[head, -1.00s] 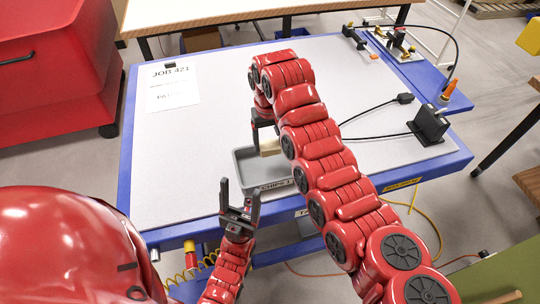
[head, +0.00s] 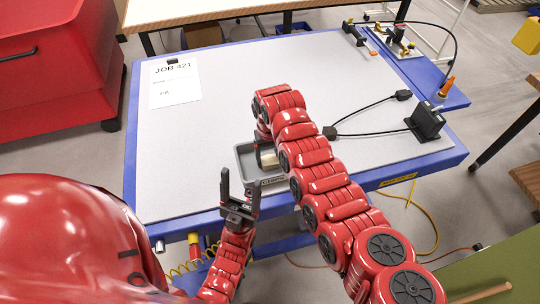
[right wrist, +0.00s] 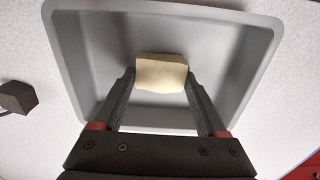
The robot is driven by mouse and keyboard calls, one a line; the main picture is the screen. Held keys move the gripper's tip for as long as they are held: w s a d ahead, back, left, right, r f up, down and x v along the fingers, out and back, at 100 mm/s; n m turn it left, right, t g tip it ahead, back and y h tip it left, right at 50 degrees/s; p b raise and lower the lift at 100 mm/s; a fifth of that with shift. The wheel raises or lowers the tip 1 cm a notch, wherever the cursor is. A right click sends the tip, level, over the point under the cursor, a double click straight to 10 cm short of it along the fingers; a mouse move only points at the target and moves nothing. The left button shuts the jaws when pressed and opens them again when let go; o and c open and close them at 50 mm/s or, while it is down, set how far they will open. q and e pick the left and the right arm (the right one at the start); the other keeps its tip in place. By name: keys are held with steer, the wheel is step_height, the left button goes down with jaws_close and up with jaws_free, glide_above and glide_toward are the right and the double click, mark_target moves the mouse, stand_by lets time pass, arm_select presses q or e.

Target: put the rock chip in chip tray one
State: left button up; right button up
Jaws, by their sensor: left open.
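The rock chip (right wrist: 161,73) is a pale tan block. In the right wrist view it sits between both fingertips of my right gripper (right wrist: 160,80), which touch its sides. The grey chip tray (right wrist: 75,60) lies around and below it. In the head view the chip (head: 268,156) is within the outline of the tray (head: 241,158), at the table's front edge. Whether it touches the tray floor I cannot tell. My right arm hides the tray's right part. The tray's front label is partly hidden. My left gripper (head: 240,184) is open and empty, in front of the tray.
A paper sheet marked JOB 421 (head: 175,85) lies on the table's left. A black box (head: 426,122) with a cable stands at the right. Tools (head: 395,40) sit at the back right corner. The table's middle left (head: 190,140) is clear.

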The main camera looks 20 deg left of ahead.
mark_target(270, 158)
steer(key=o, duration=0.3)
steer(key=shift+r, duration=0.45)
step_height(270, 158, up, 5)
steer(key=shift+r+b, duration=0.1)
steer(key=shift+b, duration=1.1)
steer(key=shift+s+r, duration=0.1)
steer(key=shift+r, duration=3)
